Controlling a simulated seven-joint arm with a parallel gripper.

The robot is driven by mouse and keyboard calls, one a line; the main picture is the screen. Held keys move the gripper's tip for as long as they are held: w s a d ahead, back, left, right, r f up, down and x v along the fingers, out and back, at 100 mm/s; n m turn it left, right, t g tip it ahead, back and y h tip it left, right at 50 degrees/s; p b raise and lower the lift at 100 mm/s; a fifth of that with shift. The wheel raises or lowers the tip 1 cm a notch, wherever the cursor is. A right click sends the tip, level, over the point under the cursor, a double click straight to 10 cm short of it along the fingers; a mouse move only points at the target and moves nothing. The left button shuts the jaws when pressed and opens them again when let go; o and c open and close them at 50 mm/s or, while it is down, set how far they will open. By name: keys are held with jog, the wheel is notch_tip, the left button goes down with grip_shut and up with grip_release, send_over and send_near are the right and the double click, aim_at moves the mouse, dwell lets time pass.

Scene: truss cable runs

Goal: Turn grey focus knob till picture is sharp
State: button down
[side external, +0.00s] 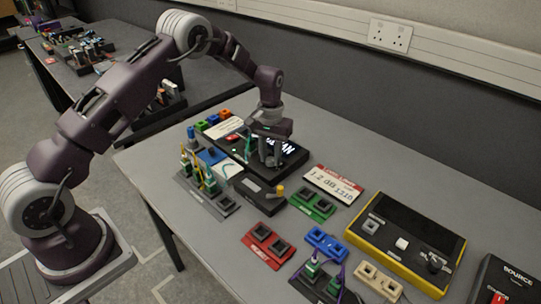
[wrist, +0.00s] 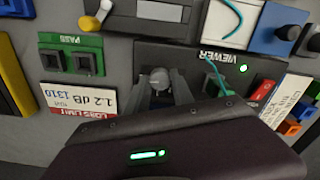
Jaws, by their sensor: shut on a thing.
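The black viewer box (side external: 235,150) lies on the table in the side view, with a lit screen (side external: 292,148) partly hidden behind my gripper. Bright white characters show on it, too small and covered to judge sharpness. In the wrist view the viewer (wrist: 205,60) shows its label and a lit green lamp (wrist: 243,68). The grey focus knob (wrist: 159,79) stands between my fingers there. My gripper (wrist: 162,84) is shut on the knob from both sides. In the side view my gripper (side external: 270,160) points down over the viewer and hides the knob.
A teal cable (wrist: 233,20) runs close beside the viewer. A small dark box with a yellow knob (side external: 280,190), a white loss limit card (side external: 333,183) and a green pass tray (side external: 311,205) lie nearby. A yellow-framed unit (side external: 455,255) stands at right.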

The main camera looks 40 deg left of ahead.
aim_at(270, 159)
dwell(0.4)
jog(key=c, duration=1.1)
grip_release()
notch_tip(270, 159, up, 7)
jog(key=shift+r, duration=0.1)
jog(key=s+d+r+m+t, duration=0.1)
jog(key=s+d+r+t, duration=0.1)
jog(key=s+r, duration=0.75)
jog(key=s+d+r+m+t, duration=0.1)
jog(key=s+d+r, duration=0.2)
jog(key=s+r, duration=0.65)
jog(key=s+d+r+m+t, duration=0.1)
jog(key=s+m+t, duration=0.1)
jog(key=s, duration=1.5)
jog(key=shift+d+r+t, duration=0.3)
jog(key=shift+r, duration=0.1)
